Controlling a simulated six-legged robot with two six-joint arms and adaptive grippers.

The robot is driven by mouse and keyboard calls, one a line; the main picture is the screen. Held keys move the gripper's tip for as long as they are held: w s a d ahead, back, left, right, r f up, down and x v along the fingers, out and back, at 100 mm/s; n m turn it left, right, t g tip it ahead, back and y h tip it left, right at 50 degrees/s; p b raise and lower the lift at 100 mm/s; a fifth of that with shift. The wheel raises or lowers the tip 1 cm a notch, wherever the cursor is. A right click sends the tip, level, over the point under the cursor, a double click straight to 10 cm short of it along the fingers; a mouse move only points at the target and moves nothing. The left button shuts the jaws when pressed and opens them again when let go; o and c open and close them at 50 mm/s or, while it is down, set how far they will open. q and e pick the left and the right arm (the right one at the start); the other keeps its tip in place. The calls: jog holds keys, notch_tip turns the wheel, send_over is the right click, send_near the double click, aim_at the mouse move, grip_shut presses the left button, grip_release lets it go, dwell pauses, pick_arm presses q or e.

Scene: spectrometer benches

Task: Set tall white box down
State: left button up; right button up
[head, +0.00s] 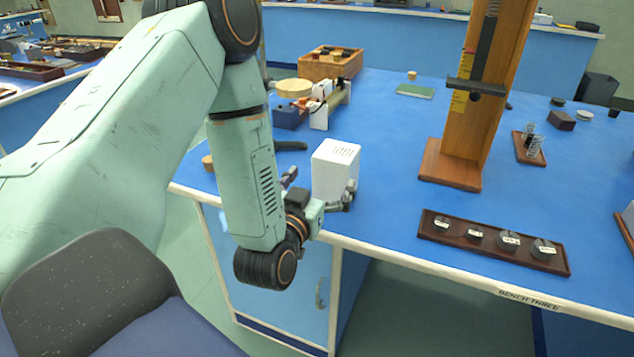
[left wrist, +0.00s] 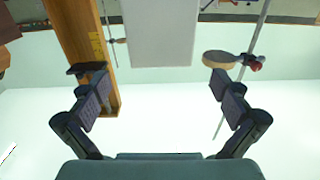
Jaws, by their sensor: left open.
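The tall white box (head: 334,172) stands upright near the left front corner of the blue bench in the head view, with slots in its top. Its lower part is partly hidden by my gripper, so its contact with the bench is not clear. In the left wrist view the white box (left wrist: 175,32) shows at top centre. My left gripper (head: 318,190) is at the near side of the box, its fingers spread to either side. In the left wrist view the left gripper (left wrist: 160,84) is open, with gaps between its fingers and the box.
A wooden stand (head: 468,120) rises right of the box. A dark tray (head: 490,252) with several labelled discs lies along the front edge. Behind the box are a blue-and-white device (head: 318,108) and a wooden crate (head: 330,66). Clear blue surface lies between box and stand.

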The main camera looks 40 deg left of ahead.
pick_arm(q)
jog(key=shift+v, duration=1.2)
